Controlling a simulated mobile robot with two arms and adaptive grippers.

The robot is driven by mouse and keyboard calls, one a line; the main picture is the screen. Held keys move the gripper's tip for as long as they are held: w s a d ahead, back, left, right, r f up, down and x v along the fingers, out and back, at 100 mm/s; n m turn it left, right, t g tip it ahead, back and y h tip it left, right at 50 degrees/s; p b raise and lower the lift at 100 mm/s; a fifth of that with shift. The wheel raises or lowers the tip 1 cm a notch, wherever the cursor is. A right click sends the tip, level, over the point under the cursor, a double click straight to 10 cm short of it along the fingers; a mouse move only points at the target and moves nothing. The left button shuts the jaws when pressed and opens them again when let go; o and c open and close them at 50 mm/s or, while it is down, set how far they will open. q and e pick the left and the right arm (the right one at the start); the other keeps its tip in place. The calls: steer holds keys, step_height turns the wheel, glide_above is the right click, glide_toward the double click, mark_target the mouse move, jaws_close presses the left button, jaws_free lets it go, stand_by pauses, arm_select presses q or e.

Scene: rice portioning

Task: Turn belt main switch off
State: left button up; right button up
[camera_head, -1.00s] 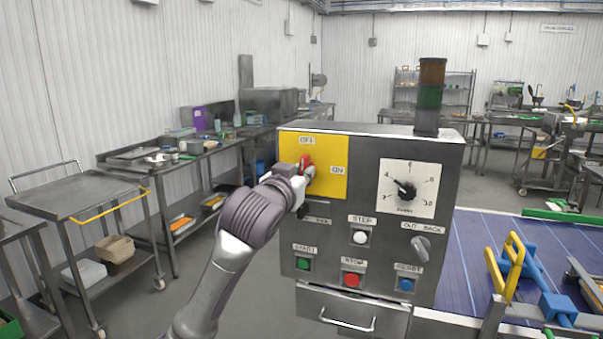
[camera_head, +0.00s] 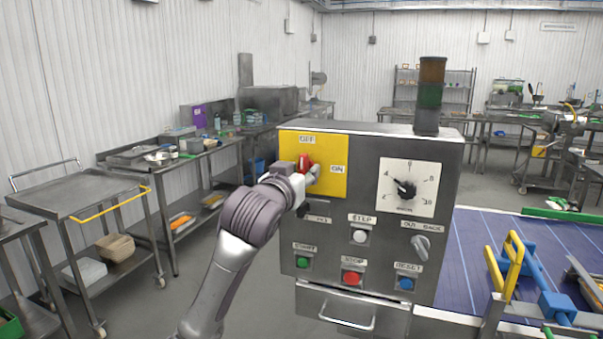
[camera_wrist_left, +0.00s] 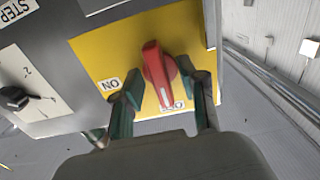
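The belt main switch (camera_head: 304,162) is a red rotary handle on a yellow plate (camera_head: 335,157), with an OFF label at the top and an ON label at the right. It also shows in the left wrist view (camera_wrist_left: 159,73), where its white-marked end points to the OFF label, partly covered by the handle. My left gripper (camera_head: 308,172) is at the switch. In the wrist view its fingers (camera_wrist_left: 158,82) stand apart on either side of the handle, with a visible gap on the ON side. Contact on the other side is unclear. My right gripper is not in view.
The control box (camera_head: 368,150) also carries a dial (camera_head: 404,189), a selector knob (camera_head: 420,246) and several push buttons below. A blue conveyor belt (camera_head: 462,240) lies to its right. A metal cart (camera_head: 75,197) stands at the left.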

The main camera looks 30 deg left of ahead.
arm_select(q)
steer(key=shift+s, duration=0.15)
steer(key=v, duration=1.1)
steer(key=shift+s+d, duration=0.2)
steer(key=shift+s, duration=0.15)
steer(key=shift+f, duration=0.1)
